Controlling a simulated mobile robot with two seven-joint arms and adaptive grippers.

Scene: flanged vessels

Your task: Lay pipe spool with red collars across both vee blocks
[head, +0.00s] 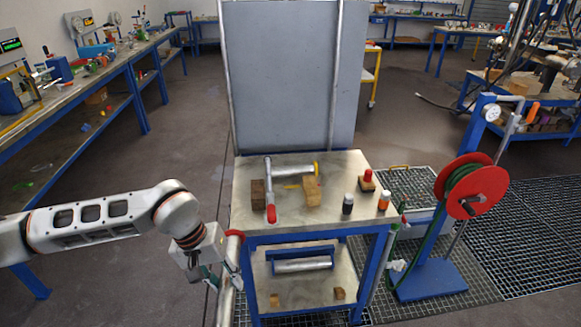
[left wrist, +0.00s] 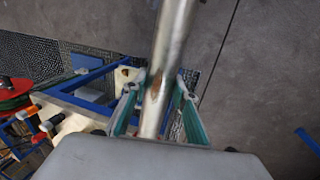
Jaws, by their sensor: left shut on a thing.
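My left gripper (head: 223,278) is off the front left corner of the workbench, below its top. It is shut on a bare metal pipe (left wrist: 170,45), which runs up out of the jaws in the left wrist view. A red piece (head: 235,233) shows just above the gripper in the head view; I cannot tell whether it is a collar of the held pipe. Two wooden blocks, a dark one (head: 258,194) and a lighter one (head: 312,192), stand apart on the bench top. Their vees are too small to make out. My right gripper is out of view.
On the bench top (head: 345,165) lie a pipe with a red end (head: 271,213) and a pipe with a yellow end (head: 295,172). A black bottle (head: 348,204) and an orange bottle (head: 384,201) stand front right. A red hose reel (head: 478,188) is at right.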

